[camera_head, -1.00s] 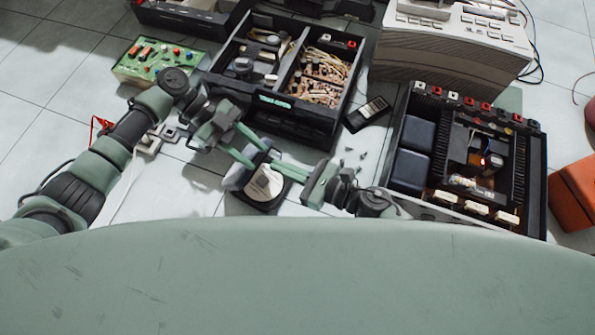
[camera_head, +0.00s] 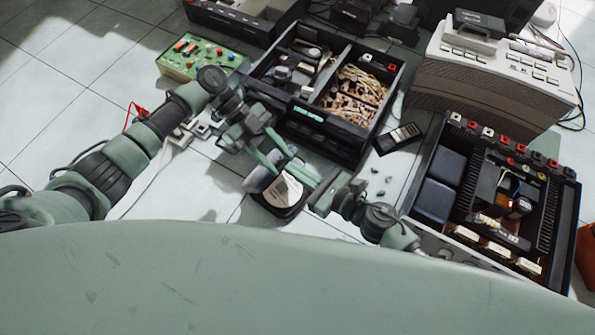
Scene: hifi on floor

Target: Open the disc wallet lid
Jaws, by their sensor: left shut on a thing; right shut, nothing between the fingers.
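The disc wallet (camera_head: 288,198) lies on the floor near the centre, in front of the black hi-fi unit. It is a small dark case with a pale disc or label inside its rounded front part. A grey-blue flap (camera_head: 262,180), which looks like its lid, stands up at its left side. My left gripper (camera_head: 278,167) reaches down from the upper left and is shut on what appears to be this lid; the fingers partly hide the contact. My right gripper (camera_head: 300,172) comes in from the right, shut and empty, just above the wallet's far right edge. Whether it touches the wallet is unclear.
The open black hi-fi unit (camera_head: 330,150), full of parts and wires, stands just behind. A black remote or phone (camera_head: 398,138) and small dark bits lie to the right. An open amplifier (camera_head: 560,215) is at far right. A green circuit board (camera_head: 200,55) lies at upper left.

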